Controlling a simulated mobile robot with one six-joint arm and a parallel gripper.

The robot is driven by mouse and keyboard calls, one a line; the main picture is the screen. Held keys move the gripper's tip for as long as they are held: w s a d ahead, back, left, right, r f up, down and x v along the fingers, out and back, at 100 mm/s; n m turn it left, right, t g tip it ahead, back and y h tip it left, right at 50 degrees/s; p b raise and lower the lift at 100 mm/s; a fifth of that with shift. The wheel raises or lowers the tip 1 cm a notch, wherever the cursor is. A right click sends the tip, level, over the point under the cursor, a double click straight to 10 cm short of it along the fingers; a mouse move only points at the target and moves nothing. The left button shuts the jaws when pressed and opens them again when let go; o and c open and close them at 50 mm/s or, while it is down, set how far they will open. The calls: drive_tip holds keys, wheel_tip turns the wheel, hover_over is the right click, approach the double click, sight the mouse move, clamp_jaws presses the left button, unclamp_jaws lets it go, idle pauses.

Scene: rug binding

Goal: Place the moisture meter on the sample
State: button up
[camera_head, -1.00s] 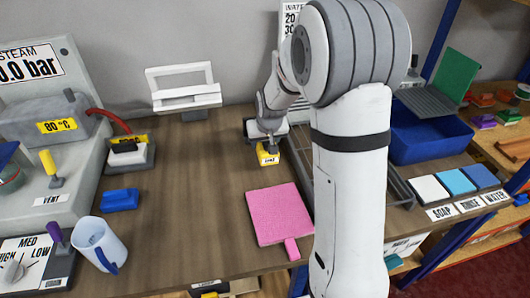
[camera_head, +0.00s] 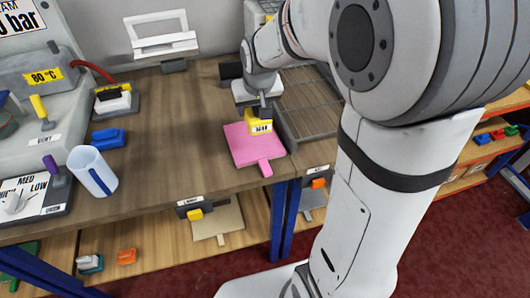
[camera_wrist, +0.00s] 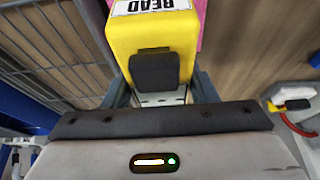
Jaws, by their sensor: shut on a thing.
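The moisture meter (camera_head: 259,127) is a small yellow block with a white label. My gripper (camera_head: 261,112) is shut on it and points down. In the wrist view the meter (camera_wrist: 150,35) sits between the fingers, with a dark pad on its near face. The sample is a flat pink square (camera_head: 245,150) with a tab at its front, lying on the wooden bench. The meter appears over the sample's upper right part. I cannot tell whether it touches. A strip of pink sample (camera_wrist: 201,8) shows beside the meter in the wrist view.
A wire rack tray (camera_head: 305,105) is close to the right of the sample. A blue brush-like block (camera_head: 108,138), a white jug (camera_head: 92,171) and a steam unit stand at the left. The bench (camera_head: 180,130) between them and the sample is clear.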

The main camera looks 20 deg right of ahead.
drive_tip(key=f, duration=0.6)
drive_tip(key=shift+s+a, duration=0.1)
drive_tip(key=shift+a, duration=0.15)
drive_tip(key=shift+d+f, duration=0.1)
drive_tip(key=shift+f, duration=1.85)
drive_tip(key=shift+f, duration=0.25)
drive_tip(key=o, duration=1.1)
drive_tip(key=shift+r, duration=0.1)
